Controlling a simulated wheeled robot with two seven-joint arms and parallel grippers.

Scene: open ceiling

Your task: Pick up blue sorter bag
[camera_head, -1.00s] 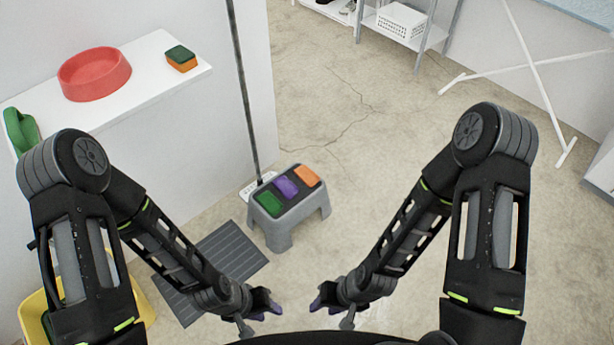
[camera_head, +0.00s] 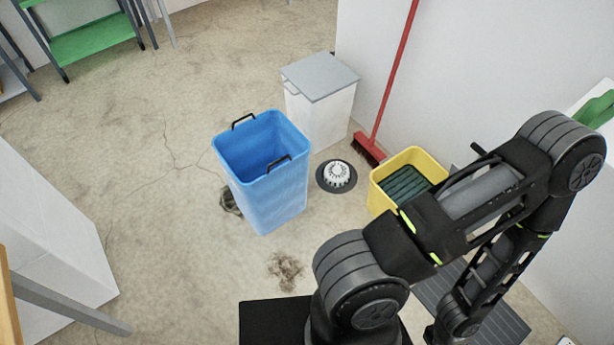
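The blue sorter bag (camera_head: 268,195) stands upright on the concrete floor, left of the middle of the view. It is a tall, open-topped square container with two black handles on opposite rims, and its visible inside looks empty. My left gripper is not visible there. Nothing touches the bag from my arms.
A white bin with a grey lid (camera_head: 320,90) stands behind the bag. A white domed item on a dark disc (camera_head: 337,175), a red broom (camera_head: 370,148) and a yellow bucket (camera_head: 412,160) are to its right. Floor at the left is mostly open, beside a white block (camera_head: 55,230).

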